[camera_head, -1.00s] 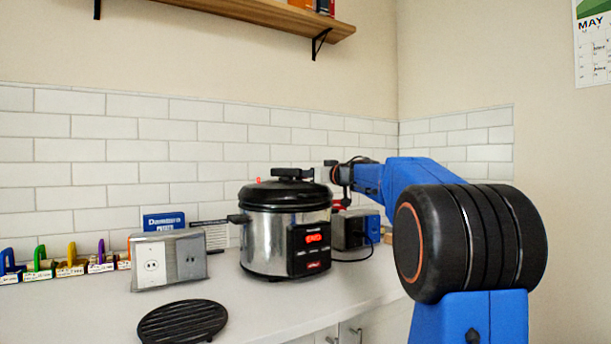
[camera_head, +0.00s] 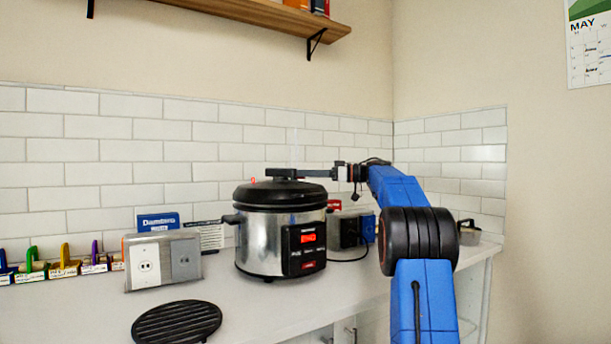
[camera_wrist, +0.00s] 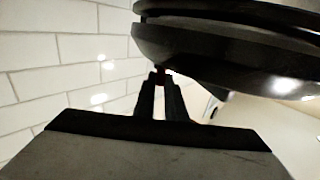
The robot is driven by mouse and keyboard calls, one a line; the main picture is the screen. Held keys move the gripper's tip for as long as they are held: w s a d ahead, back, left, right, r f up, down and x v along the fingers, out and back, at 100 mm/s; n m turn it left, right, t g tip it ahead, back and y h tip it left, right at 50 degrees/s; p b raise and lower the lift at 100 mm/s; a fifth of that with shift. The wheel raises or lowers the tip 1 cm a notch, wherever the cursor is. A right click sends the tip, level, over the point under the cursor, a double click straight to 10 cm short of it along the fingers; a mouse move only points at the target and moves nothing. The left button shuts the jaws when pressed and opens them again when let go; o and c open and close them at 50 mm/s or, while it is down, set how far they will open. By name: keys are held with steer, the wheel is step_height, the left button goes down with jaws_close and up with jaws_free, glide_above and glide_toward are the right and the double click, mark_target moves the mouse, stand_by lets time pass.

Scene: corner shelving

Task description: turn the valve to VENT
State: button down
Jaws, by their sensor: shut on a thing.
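The silver pressure cooker (camera_head: 262,243) with a black lid (camera_head: 262,195) stands on the counter. A black handle (camera_head: 282,173) sits on top of the lid, and a small red pin (camera_head: 253,180) shows at its left. My gripper (camera_head: 302,173) reaches in from the right, level with the lid top. In the wrist view the lid (camera_wrist: 225,50) fills the upper right. My gripper's fingers (camera_wrist: 161,78) are close together at the lid's edge, shut on a small dark piece, the valve (camera_wrist: 163,71). Most of the valve is hidden, and its setting cannot be read.
A metal outlet box (camera_head: 163,262) and a round black trivet (camera_head: 177,321) are left of the cooker. A dark appliance (camera_head: 346,230) stands behind it at right. A wooden shelf (camera_head: 270,14) hangs above. A small pot (camera_head: 468,233) stands at right.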

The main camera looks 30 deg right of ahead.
steer(key=shift+w+d+n+g+y, duration=0.1)
steer(key=shift+w+n+g+y, duration=0.05)
steer(key=shift+n+g+y, duration=0.3)
steer(key=c, duration=1.8)
jaws_free()
steer(key=v, duration=1.7)
steer(key=shift+d, duration=0.15)
steer(key=shift+r, duration=0.1)
